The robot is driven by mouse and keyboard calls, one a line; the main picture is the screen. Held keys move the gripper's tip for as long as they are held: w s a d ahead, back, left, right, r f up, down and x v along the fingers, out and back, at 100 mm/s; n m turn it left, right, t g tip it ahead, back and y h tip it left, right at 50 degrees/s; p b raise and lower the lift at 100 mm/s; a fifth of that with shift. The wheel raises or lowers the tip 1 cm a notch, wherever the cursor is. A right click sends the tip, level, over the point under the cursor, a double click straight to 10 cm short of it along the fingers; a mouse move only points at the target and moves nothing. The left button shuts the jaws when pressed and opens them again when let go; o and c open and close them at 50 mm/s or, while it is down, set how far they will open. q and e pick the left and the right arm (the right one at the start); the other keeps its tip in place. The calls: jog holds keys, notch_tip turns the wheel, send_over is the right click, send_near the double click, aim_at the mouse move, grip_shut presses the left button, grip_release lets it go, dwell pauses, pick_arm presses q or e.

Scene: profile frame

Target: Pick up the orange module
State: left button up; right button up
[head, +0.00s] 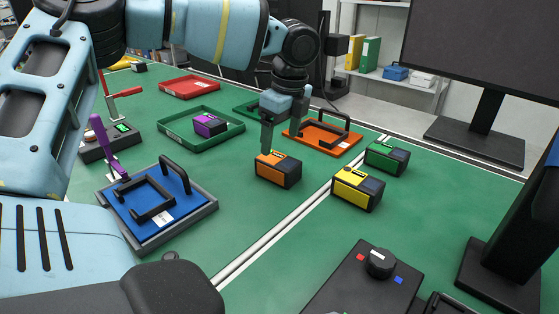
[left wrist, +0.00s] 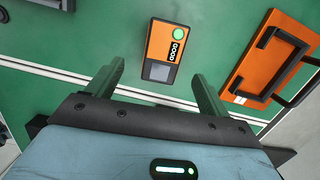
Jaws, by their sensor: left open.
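The orange module (head: 278,169) is a small box with an orange and dark top, resting on the green table near the middle of the head view. In the left wrist view the orange module (left wrist: 165,50) shows a green dot and the word GOOD, lying ahead of and between the two fingers. My left gripper (head: 283,128) is directly above or just behind the module in the head view. In the left wrist view my left gripper (left wrist: 156,82) is open and empty, with its green fingers apart. My right gripper is not in view.
A yellow module (head: 356,188) and a green module (head: 387,158) stand to the right. An orange tray with a black handle (head: 322,138) lies behind. A purple module (head: 209,124) sits in a green tray (head: 176,130). A blue fixture (head: 157,204) is at left. Monitors stand at right.

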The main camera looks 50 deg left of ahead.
aim_at(278, 160)
pick_arm(q)
jog(key=shift+s+a+f, duration=0.1)
jog(key=shift+f, duration=0.85)
jog(key=shift+w+a+f, duration=0.1)
jog(key=shift+a+f, duration=0.1)
jog(key=shift+f, duration=0.75)
jog(key=shift+w+a+f, duration=0.1)
jog(key=shift+a+f, duration=0.1)
jog(key=shift+f, duration=0.8)
jog(key=shift+w+a+f, duration=0.1)
jog(key=shift+a+f, duration=0.1)
jog(key=shift+f, duration=0.75)
jog(key=c, duration=1.2)
